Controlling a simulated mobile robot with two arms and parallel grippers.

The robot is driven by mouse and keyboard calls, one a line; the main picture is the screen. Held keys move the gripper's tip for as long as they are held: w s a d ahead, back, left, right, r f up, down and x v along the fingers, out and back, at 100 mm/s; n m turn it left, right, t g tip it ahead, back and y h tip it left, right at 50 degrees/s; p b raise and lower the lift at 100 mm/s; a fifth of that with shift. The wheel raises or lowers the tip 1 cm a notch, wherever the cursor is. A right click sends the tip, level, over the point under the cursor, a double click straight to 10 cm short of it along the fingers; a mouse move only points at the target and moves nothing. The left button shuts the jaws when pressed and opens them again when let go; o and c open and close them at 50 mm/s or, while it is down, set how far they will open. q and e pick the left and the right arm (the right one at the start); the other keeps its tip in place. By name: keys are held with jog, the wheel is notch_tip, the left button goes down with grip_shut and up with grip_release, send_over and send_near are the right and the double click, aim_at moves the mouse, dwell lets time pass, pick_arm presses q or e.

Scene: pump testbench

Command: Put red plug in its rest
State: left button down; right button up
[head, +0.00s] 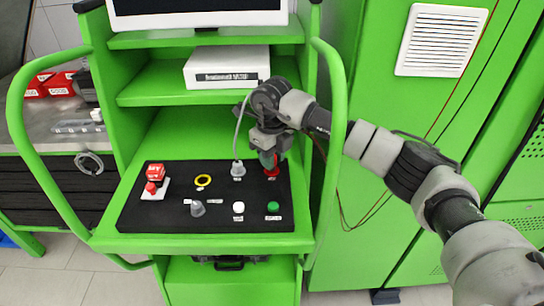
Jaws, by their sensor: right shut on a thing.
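The red plug (272,171) is at the right back of the black panel (165,220) on the green cart. My right gripper (269,158) points down over it and is shut on its upper part. The fingers hide much of the plug, and I cannot tell whether its lower end sits in a rest or just above the panel. A small white label lies just below it. My left gripper is not in view.
A grey plug (238,169) with a cable stands left of my gripper. A red emergency stop (152,187), yellow ring (203,180), grey knob (198,208), white button (238,207) and green button (273,206) are on the panel. Green handrails (335,120) flank the cart. A white box (226,67) sits above.

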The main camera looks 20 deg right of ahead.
jog(key=shift+f+b, duration=0.75)
jog(key=shift+f, duration=0.4)
jog(key=o, duration=0.9)
jog(key=shift+o, duration=0.2)
jog(key=o, duration=0.3)
jog(key=shift+r, duration=0.2)
jog(key=shift+r+p, duration=2.35)
jog(key=shift+r, duration=1.55)
